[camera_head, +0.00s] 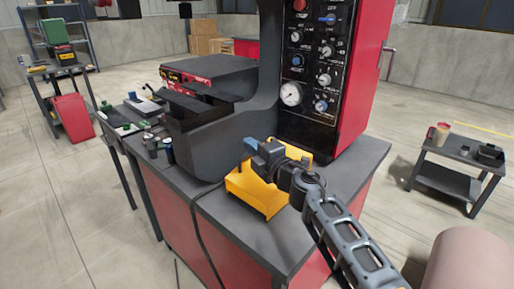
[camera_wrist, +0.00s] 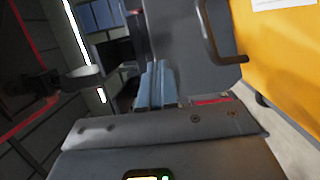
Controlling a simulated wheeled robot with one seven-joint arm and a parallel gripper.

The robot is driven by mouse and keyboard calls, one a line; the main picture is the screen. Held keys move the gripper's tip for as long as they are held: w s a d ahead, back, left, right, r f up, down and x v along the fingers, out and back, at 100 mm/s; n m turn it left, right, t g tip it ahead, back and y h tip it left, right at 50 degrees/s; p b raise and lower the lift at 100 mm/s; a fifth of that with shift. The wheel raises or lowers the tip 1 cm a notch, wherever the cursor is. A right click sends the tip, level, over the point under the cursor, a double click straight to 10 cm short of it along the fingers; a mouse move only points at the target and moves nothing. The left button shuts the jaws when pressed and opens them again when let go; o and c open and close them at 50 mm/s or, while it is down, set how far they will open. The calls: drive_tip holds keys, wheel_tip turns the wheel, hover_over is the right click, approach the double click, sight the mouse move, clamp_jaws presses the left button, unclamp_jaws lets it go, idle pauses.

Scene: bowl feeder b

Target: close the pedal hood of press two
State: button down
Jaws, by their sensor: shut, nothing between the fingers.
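The yellow pedal hood (camera_head: 258,193) sits on the dark bench top at the foot of the press (camera_head: 325,60). A further yellow part shows behind my wrist, and my arm hides much of the middle, so I cannot tell how far the hood is open. My gripper (camera_head: 249,146) is over the hood's upper left side. I cannot tell whether it touches. In the wrist view my gripper's pale blue fingers (camera_wrist: 157,85) are together and empty. A large yellow panel (camera_wrist: 280,50) with a white label fills the upper right there, beside a dark bar handle (camera_wrist: 218,40).
The press's black control panel (camera_head: 312,65) with knobs and a gauge rises behind the hood. A dark cable (camera_head: 198,215) hangs over the bench's front edge. Small cans (camera_head: 152,145) stand at left. A low side table (camera_head: 455,165) stands apart at right.

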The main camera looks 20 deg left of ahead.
sight(241, 159)
drive_tip(key=shift+w+a+f+b, duration=0.25)
drive_tip(key=shift+a+f, duration=0.2)
drive_tip(key=shift+a, duration=0.25)
drive_tip(key=shift+w+a+f+b, duration=0.2)
drive_tip(key=shift+a+f, duration=0.25)
drive_tip(key=shift+a, duration=0.2)
drive_tip(key=shift+w+a+f+g+h, duration=0.2)
drive_tip(key=shift+a+f+h, duration=0.15)
drive_tip(key=shift+a+f, duration=0.1)
drive_tip(key=shift+w+a+f+g+h, duration=0.15)
drive_tip(key=shift+a+f+g+h, duration=0.05)
drive_tip(key=shift+a+f+h, duration=0.2)
drive_tip(key=s+d+r+p, duration=0.1)
drive_tip(key=s+r+p, duration=0.3)
drive_tip(key=r+p, duration=0.5)
drive_tip(key=shift+d+r, duration=0.15)
drive_tip(key=shift+r, duration=2.05)
drive_tip(key=shift+s+f, duration=0.1)
